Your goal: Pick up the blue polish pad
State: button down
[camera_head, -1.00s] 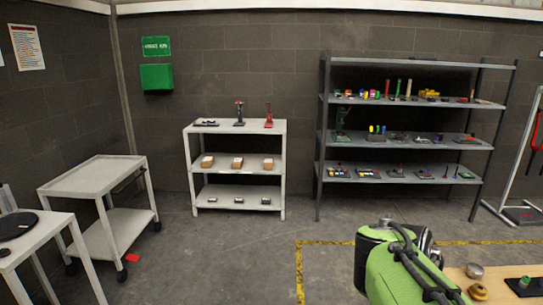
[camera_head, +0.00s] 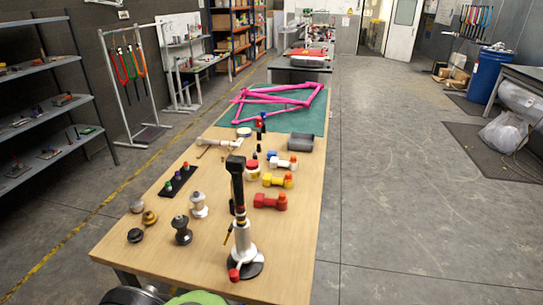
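I cannot make out for certain which thing is the blue polish pad. A black tray (camera_head: 190,186) on the left of the wooden table (camera_head: 140,215) holds small knobbed pieces: a green one (camera_head: 168,187), a bluish-purple one (camera_head: 178,176) and a red-topped one (camera_head: 186,166). A small blue-topped thing (camera_head: 262,116) stands farther back, near the teal mat. My gripper is not in view; only a green part of my own body shows at the bottom edge.
A black and white upright tool (camera_head: 240,220) on a round base stands near the table's front. Red (camera_head: 270,202) and yellow (camera_head: 278,181) pieces lie behind it. A pink frame (camera_head: 275,100) rests on the teal mat (camera_head: 308,122). The floor right of the table is clear.

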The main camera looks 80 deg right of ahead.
aim_at(270, 154)
jog(key=z, duration=2.8)
